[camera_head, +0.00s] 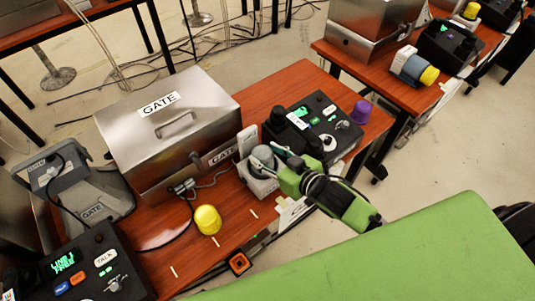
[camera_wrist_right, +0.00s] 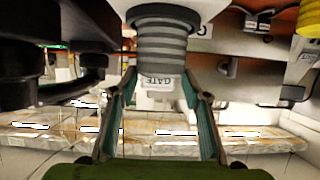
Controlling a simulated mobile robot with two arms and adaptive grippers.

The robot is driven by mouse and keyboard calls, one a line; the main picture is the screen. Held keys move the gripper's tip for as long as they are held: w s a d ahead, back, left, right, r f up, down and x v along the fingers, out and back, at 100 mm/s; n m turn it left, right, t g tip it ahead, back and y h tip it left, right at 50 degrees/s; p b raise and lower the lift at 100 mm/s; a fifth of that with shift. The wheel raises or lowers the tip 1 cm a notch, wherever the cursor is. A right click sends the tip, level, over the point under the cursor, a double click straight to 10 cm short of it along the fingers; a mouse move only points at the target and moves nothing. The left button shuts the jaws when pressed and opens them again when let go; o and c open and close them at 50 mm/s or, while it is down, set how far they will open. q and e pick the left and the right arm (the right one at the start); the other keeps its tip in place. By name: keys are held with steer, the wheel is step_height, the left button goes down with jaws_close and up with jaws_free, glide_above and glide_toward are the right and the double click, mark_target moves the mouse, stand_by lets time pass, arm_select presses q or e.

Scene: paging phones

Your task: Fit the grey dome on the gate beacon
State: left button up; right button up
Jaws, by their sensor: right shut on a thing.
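The grey dome (camera_head: 262,155) is between the fingers of my right gripper (camera_head: 276,158), which is shut on it. It sits at the top of the white gate beacon base (camera_head: 258,184), beside the steel GATE box. Whether it is seated or just above the base, I cannot tell. In the right wrist view, a ribbed grey body (camera_wrist_right: 163,38) stands at the fingertips (camera_wrist_right: 162,85), with a white GATE label (camera_wrist_right: 158,82) by it. My left gripper is not in view.
A yellow dome (camera_head: 207,219) stands on the wooden table (camera_head: 205,253), and a purple dome (camera_head: 361,112) at its far right. A phone console (camera_head: 323,120) is close behind my right gripper. The steel GATE box (camera_head: 170,130) stands left of the beacon. Another console (camera_head: 90,270) is front left.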

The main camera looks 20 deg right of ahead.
steer(key=o, duration=1.1)
steer(key=shift+s, duration=0.1)
steer(key=b+v, duration=0.1)
steer(key=v, duration=1)
steer(key=shift+s+d+r, duration=0.2)
steer(key=shift+s+r, duration=0.05)
steer(key=shift+s, duration=0.05)
